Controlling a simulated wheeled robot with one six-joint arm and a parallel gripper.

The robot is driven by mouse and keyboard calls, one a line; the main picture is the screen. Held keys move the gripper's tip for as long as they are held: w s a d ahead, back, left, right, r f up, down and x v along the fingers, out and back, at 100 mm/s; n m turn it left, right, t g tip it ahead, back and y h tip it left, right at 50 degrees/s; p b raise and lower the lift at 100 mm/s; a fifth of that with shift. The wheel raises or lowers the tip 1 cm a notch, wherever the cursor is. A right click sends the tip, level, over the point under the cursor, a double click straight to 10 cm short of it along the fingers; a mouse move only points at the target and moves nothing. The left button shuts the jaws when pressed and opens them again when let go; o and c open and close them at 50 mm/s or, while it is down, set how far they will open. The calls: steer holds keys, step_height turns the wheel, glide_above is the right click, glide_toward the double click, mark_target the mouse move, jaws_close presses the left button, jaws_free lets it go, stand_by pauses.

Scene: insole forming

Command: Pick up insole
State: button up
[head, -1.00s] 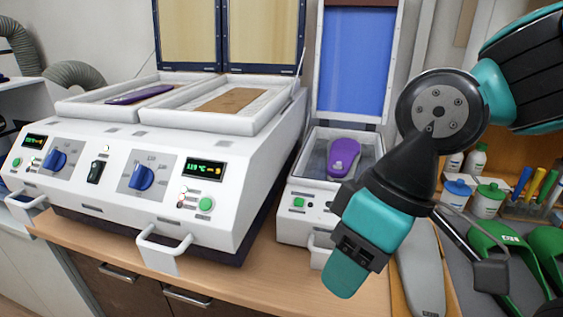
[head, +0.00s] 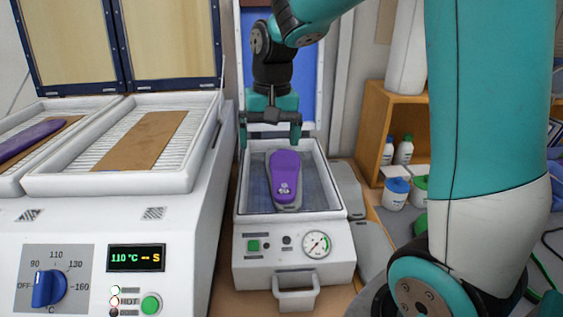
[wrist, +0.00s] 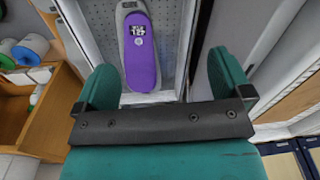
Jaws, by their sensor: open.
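A purple insole (head: 286,176) lies on a grey foot form (head: 289,207) in the small white press with its lid up. It also shows in the wrist view (wrist: 141,60), with a printed label near its far end. My gripper (head: 269,141) is open and empty, above the back end of the press, with its fingers spread wider than the insole. In the wrist view my gripper (wrist: 163,72) has the insole ahead of its fingertips, apart from them. A second purple insole (head: 28,137) lies in the left heater tray.
The large white heater (head: 170,225) stands close on the left of the press, with a brown sheet (head: 135,140) in its right tray. The raised blue lid (head: 310,75) stands behind my gripper. Grey forms (head: 372,245) and bottles (head: 396,190) are on the right.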

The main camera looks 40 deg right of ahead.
steer(key=w+d+m, duration=0.3)
steer(key=d, duration=0.2)
steer(key=p, duration=0.3)
glide_above(284, 190)
step_height(284, 190, down, 11)
steer(key=shift+a+r, duration=0.1)
steer(key=shift+a, duration=0.05)
steer(key=shift+d+f+p, duration=0.2)
steer(key=shift+f+p, duration=1.3)
steer(key=shift+f, duration=1.55)
steer(key=c, duration=1.1)
steer(key=shift+r, duration=0.1)
step_height(284, 190, up, 20)
steer(key=b, duration=0.4)
